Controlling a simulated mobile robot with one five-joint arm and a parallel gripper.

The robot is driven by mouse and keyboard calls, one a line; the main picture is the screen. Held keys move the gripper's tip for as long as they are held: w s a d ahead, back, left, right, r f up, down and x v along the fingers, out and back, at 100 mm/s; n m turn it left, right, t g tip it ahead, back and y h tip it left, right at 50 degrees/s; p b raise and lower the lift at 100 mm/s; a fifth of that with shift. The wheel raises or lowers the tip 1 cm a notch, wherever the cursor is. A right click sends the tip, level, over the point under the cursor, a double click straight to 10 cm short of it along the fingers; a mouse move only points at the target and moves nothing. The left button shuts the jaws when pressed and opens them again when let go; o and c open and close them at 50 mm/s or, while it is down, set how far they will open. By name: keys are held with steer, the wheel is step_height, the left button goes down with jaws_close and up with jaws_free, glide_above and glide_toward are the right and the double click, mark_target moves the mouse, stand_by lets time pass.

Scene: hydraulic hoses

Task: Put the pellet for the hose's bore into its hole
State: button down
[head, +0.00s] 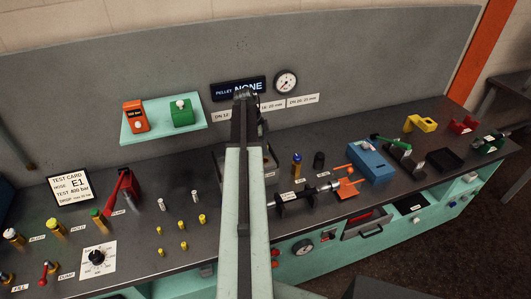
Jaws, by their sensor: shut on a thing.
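My gripper (245,96) is up at the back panel, just below the dark display (225,92) that reads "PELLET NONE". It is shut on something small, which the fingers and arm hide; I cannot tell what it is. Labels for bores flank it: "DN 12" (221,116) on the left and "DN 20, 25 mm" (302,101) on the right, with another partly covered label between. No holes can be made out there; my arm covers that part. Several small yellow pieces (183,246) and two pale ones (162,204) stand on the bench at left, possibly pellets.
A round gauge (286,82) is right of the display. A mint shelf (165,122) holds an orange and a green device. A red lever (122,190) stands at left. A silver-and-black clamp fixture (310,193) and a blue box (370,162) stand at right. My arm hides the bench middle.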

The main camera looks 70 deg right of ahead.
steer(key=shift+w+d+f+b, duration=0.1)
steer(key=shift+d+f+b, duration=0.05)
steer(key=shift+f+b, duration=2.25)
steer(key=c, duration=1.4)
jaws_free()
steer(key=shift+o, duration=0.2)
steer(key=shift+r, duration=0.15)
steer(key=shift+r+p, duration=0.35)
steer(key=shift+p, duration=0.2)
steer(key=p+v, duration=1.1)
steer(key=v, duration=0.1)
steer(key=shift+r+p, duration=0.15)
steer(key=shift+p, duration=0.25)
